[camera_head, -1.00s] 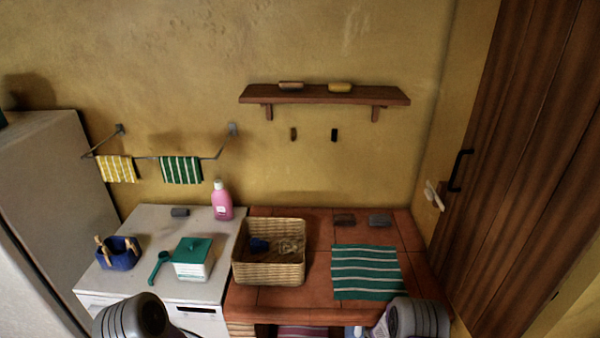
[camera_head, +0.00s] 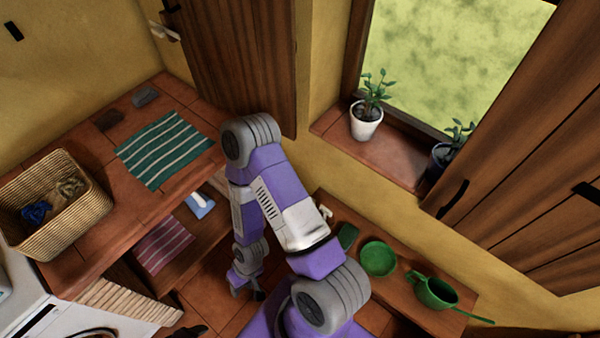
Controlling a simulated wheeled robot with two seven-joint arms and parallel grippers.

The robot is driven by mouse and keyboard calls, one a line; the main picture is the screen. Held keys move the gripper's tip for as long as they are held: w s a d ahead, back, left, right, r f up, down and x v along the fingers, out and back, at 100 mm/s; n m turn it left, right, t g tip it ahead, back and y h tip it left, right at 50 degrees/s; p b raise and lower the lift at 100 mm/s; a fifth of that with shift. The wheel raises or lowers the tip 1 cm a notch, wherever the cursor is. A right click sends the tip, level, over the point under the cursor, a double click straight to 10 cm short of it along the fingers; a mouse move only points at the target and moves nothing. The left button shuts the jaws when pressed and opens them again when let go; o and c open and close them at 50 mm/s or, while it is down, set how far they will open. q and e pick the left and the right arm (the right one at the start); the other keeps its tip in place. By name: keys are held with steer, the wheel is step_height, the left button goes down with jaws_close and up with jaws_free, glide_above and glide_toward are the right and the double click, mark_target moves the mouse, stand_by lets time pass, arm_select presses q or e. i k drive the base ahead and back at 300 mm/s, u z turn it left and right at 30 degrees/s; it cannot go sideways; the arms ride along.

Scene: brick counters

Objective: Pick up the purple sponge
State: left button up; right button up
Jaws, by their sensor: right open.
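I cannot make out a clearly purple sponge in this view. Two small sponge-like blocks lie at the back of the brick counter (camera_head: 97,190): a grey one (camera_head: 145,96) and a dark brown one (camera_head: 109,120). My right arm is bent across the middle of the view. My right gripper (camera_head: 248,294) hangs low by the lower floor area, small and partly hidden by my own arm. It is open, with nothing seen between its fingers. My left gripper does not show.
A wicker basket (camera_head: 85,213) with blue and tan cloth and a green striped cloth (camera_head: 165,150) are on the counter. A pink striped cloth (camera_head: 163,243) lies below.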

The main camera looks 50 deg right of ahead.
mark_target(348, 234)
steer(key=k, duration=0.5)
steer(key=u, duration=1.7)
steer(key=i, duration=0.6)
steer(key=z, duration=4.2)
steer(key=i, duration=0.5)
steer(key=z, duration=0.05)
